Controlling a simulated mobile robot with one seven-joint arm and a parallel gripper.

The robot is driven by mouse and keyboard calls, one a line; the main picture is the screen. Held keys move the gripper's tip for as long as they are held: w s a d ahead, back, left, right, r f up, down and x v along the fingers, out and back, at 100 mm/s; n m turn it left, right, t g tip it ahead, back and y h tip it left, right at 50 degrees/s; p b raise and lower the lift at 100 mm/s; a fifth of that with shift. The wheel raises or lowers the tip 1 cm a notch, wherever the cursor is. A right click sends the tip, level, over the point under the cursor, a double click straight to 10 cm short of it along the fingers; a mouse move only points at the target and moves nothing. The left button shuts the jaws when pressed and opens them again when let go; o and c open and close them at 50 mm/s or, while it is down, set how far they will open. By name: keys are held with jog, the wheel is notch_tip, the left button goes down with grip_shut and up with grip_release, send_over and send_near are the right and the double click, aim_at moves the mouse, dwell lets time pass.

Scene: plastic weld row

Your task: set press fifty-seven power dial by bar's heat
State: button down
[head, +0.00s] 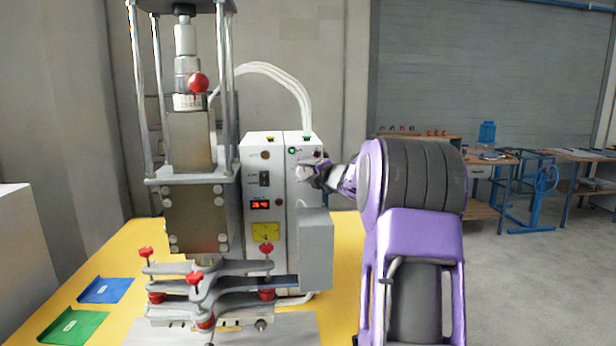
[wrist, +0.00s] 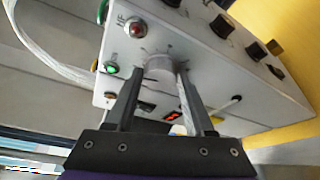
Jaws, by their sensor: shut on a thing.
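The welding press (head: 189,140) stands on a yellow table with its control cabinet (head: 279,235) at its right. A pale round dial (wrist: 159,67) sits on the cabinet panel between a green lamp and a red lamp. My gripper (wrist: 157,80) is shut on this dial, one finger on each side. In the head view my gripper (head: 311,172) meets the upper right of the cabinet and partly hides the dial (head: 301,173). A red digital display (head: 261,204) is lit; its digits are too small to read surely. The dial's pointer setting cannot be made out.
A yellow meter (head: 266,231) is below the display. A grey box (head: 316,250) juts out under my wrist. Red-knobbed clamps (head: 230,275) cover the press's lower front. Blue (head: 106,290) and green (head: 73,325) trays lie at left. More black knobs (wrist: 221,26) show in the wrist view.

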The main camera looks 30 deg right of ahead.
jog(key=m+t+b, duration=0.1)
jog(key=m, duration=0.1)
jog(key=m+b, duration=0.2)
jog(key=shift+f+t, duration=0.4)
jog(key=shift+m+t+b, duration=0.5)
jog(key=shift+m+b, duration=0.55)
jog(key=shift+m, duration=0.35)
jog(key=shift+r, duration=0.1)
jog(key=shift+c, duration=1.4)
grip_release()
jog(key=shift+s, duration=0.15)
jog(key=s+a+f+b, duration=0.1)
jog(key=s+f, duration=0.1)
jog(key=s, duration=1.5)
jog(key=shift+a+r, duration=0.1)
